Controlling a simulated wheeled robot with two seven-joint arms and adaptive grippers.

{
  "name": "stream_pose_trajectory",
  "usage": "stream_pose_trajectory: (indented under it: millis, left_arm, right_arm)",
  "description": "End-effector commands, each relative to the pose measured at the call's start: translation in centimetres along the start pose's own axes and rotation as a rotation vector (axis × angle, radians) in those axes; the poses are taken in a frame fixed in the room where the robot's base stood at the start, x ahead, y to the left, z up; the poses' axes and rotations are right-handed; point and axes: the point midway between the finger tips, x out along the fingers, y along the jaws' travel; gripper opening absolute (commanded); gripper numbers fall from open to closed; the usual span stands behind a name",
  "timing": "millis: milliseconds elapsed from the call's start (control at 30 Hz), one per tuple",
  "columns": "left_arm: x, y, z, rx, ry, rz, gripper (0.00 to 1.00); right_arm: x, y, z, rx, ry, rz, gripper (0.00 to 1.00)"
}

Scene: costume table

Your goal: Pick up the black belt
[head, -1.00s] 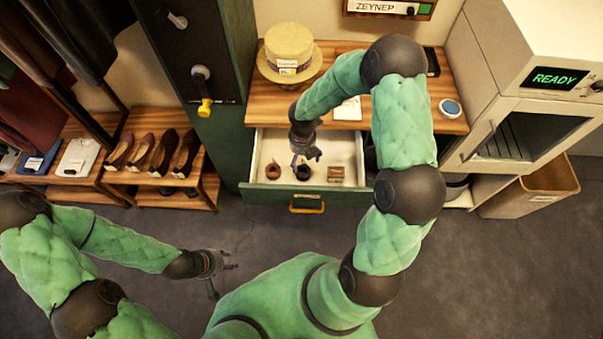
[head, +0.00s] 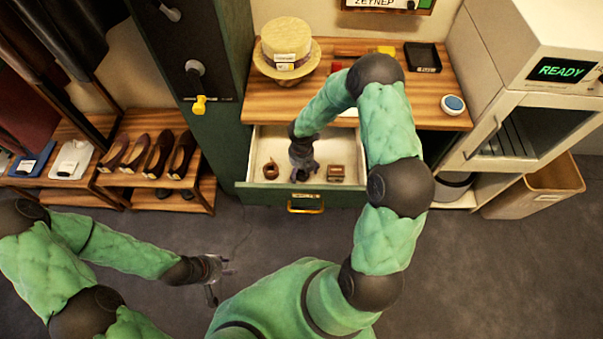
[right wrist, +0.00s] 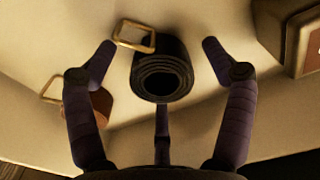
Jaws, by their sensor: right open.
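The black belt (right wrist: 162,72) is rolled into a coil with a gold buckle (right wrist: 134,36) and lies in the open drawer (head: 259,152). In the right wrist view it sits between the spread fingers of my right gripper (right wrist: 160,85), which is open and does not visibly grip it. In the head view my right gripper (head: 303,172) is down in the drawer and mostly covers the belt. My left gripper (head: 219,273) is empty above the floor, well away from the drawer; its fingers look spread.
A brown coiled belt (head: 271,170) lies left of my right gripper, and a brown box-like item (head: 336,172) lies right. The wooden tabletop (head: 432,104) above the drawer holds a straw hat (head: 287,48). A shoe rack (head: 172,198) stands left, a bin (head: 530,196) right.

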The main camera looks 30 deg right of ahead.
Motion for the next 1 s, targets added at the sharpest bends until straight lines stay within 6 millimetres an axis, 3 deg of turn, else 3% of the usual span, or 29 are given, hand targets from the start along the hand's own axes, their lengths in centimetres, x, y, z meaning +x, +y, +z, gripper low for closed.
stream_pose_trajectory:
  millis: [200,433,767,1000]
  left_arm:
    - [-0.1,0.0,0.0,0.000,0.000,0.000,0.40]
    - [-0.1,0.0,0.0,0.000,0.000,0.000,0.40]
    - [-0.2,0.1,0.0,0.000,0.000,0.000,0.40]
    - [-1.7,0.6,0.1,0.000,0.000,0.000,0.40]
  right_arm:
    - [0.0,0.0,0.0,0.001,-0.001,0.000,0.81]
    - [0.0,0.0,0.0,0.001,-0.001,0.000,0.18]
    - [-0.4,0.0,0.1,0.001,-0.001,0.000,0.18]
    - [-4.1,0.0,0.1,0.001,-0.004,0.001,0.18]
